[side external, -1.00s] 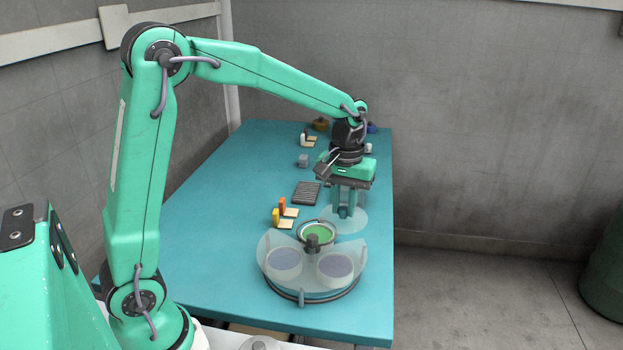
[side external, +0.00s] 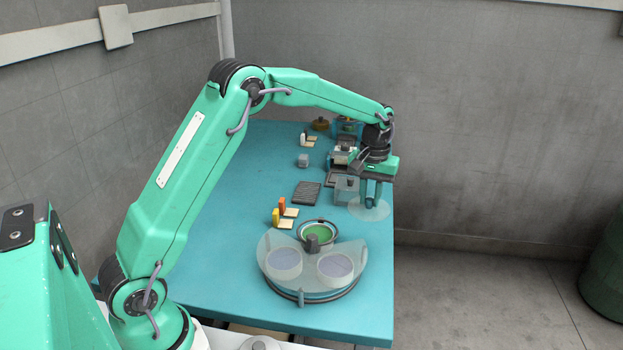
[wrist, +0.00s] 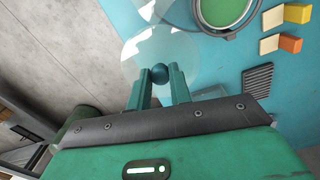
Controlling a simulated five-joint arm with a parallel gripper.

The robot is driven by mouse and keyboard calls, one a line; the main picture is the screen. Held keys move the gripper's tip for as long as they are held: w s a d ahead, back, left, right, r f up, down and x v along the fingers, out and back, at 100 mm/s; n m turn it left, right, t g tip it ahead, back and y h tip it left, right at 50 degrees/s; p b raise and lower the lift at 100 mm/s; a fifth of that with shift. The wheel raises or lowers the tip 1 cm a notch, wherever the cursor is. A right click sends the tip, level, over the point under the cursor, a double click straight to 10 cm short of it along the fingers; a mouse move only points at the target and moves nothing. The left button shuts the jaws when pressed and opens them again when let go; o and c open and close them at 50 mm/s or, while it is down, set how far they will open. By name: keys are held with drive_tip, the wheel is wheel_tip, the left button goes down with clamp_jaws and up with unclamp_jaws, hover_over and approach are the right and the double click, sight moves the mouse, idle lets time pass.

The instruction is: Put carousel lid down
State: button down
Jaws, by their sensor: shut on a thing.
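The carousel lid (side external: 381,211) is a clear round disc with a dark teal knob. My gripper (side external: 371,202) is shut on the knob, and the disc hangs roughly level near the table's right edge. Its height above the table is hard to judge. In the wrist view the knob (wrist: 160,74) sits between my fingertips with the clear disc (wrist: 188,55) around it. The carousel (side external: 301,297) stands at the near end of the table, apart from the lid. Its clear cover leaves a green round pad (side external: 321,231) exposed at the back.
A dark ribbed block (side external: 307,192), a yellow block (side external: 276,217) and an orange block (side external: 282,205) lie left of the lid. A clear box (side external: 346,189) stands close beside my gripper. A grey cube (side external: 303,161) is farther back. The table's left side is clear.

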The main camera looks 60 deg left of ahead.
drive_tip(key=shift+a, duration=0.1)
drive_tip(key=w+a+f, duration=0.1)
drive_tip(key=a+f, duration=0.1)
drive_tip(key=a, duration=0.1)
drive_tip(key=w+a+f, duration=0.1)
drive_tip(key=a+f, duration=0.1)
drive_tip(key=a, duration=0.2)
drive_tip(key=w+a+f, duration=0.1)
drive_tip(key=a+f, duration=0.2)
drive_tip(key=a, duration=0.1)
drive_tip(key=shift+a, duration=0.1)
drive_tip(key=shift+f, duration=2.05)
drive_tip(key=shift+f, duration=0.15)
drive_tip(key=c, duration=1.3)
unclamp_jaws()
wheel_tip(320, 180, up, 12)
drive_tip(key=shift+r, duration=0.2)
